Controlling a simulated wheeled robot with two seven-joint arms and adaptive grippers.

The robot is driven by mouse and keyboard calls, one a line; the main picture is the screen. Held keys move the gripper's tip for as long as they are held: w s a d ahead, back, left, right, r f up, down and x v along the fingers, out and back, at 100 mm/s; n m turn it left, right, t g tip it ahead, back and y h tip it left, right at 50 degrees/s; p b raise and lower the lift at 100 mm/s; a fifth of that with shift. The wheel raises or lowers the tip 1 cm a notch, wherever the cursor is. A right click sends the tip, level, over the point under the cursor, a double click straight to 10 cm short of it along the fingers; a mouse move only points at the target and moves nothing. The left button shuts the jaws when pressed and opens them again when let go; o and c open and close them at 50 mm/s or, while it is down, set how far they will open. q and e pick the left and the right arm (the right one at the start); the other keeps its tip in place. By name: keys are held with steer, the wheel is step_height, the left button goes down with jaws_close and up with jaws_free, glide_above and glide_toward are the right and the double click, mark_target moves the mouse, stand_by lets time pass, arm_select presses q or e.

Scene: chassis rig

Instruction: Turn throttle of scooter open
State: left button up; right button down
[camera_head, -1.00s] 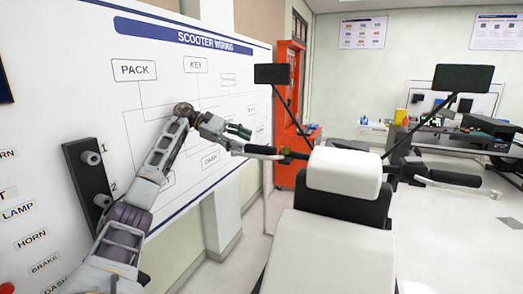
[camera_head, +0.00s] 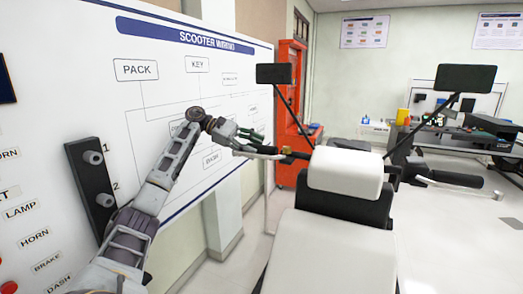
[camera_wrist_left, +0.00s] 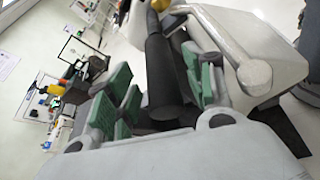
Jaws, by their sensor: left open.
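The white and black scooter (camera_head: 345,180) stands in front of me, with handlebar grips on both sides. My left gripper (camera_head: 254,141) is at the left handlebar grip (camera_head: 268,150) in the head view. In the left wrist view, the black grip (camera_wrist_left: 160,75) runs between the green-padded fingers of my open left gripper (camera_wrist_left: 160,92). The fingers lie on either side of the grip; I cannot tell whether they touch it. A silver brake lever (camera_wrist_left: 232,45) passes close to the right finger. The right handlebar grip (camera_head: 455,179) is free. My right gripper is not in view.
A white wiring board (camera_head: 150,110) stands on the left, close to my left arm. Black mirrors (camera_head: 274,74) rise on stalks from the handlebar. A red cabinet (camera_head: 291,100) and a workbench (camera_head: 465,141) stand behind.

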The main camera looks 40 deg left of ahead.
mark_target(262, 149)
arm_select(q)
steer(key=shift+x, duration=1.55)
steer(key=shift+d, duration=0.1)
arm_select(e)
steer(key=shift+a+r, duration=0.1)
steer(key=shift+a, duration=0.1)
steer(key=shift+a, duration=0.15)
